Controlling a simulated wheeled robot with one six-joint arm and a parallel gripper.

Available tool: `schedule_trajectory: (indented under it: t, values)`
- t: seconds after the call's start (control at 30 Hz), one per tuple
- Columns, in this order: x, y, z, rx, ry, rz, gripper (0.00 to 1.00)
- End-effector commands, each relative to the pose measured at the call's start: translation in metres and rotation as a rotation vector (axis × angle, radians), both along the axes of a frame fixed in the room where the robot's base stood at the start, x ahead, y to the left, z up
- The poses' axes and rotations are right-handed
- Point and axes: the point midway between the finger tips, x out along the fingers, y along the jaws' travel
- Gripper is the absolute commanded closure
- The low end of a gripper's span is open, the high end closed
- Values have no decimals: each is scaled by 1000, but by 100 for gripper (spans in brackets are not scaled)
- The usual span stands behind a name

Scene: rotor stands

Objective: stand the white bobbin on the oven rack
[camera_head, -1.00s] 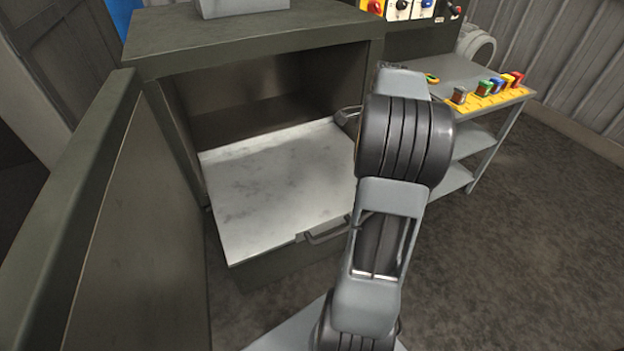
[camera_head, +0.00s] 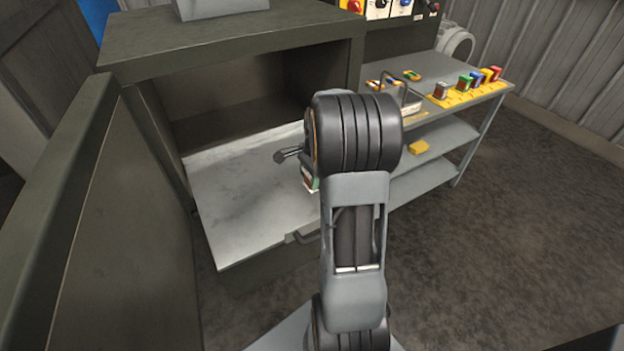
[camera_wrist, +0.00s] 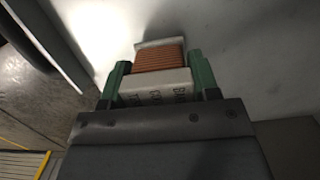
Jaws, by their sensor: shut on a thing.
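The white bobbin (camera_wrist: 158,88) has pale end flanges, one with dark lettering, and a copper-coloured winding. My gripper (camera_wrist: 159,68) is shut on it, with a green finger on each side. In the head view my arm hides most of the gripper; a small green and white bit (camera_head: 312,182) shows beside the wrist. The oven rack (camera_head: 235,205) is a pale, stained metal plate pulled out of the open oven. Its surface (camera_wrist: 245,50) also shows behind the bobbin in the wrist view. I cannot tell how far the bobbin is above it.
The open oven door (camera_head: 140,220) stands at the left. The oven body (camera_head: 230,45) roofs the rack's back part. A grey bench (camera_head: 445,75) at the right carries several coloured pieces on a yellow strip, and a yellow piece (camera_head: 419,147) lies on its shelf. The rack's visible top is bare.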

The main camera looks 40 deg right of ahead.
Motion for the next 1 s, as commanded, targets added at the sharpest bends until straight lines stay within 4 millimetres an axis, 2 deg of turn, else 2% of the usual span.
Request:
schedule_trajectory:
  t: [0.13, 0.57, 0.6, 0.83, 1.0]
  values:
    - [0, 0, -12, 0, -1, 0, 82]
    - [0, 0, -16, 0, -1, 0, 82]
    - [0, 0, -16, 0, 0, 0, 42]
    - [0, 0, -16, 0, 0, 0, 20]
    - [0, 0, -16, 0, 0, 0, 19]
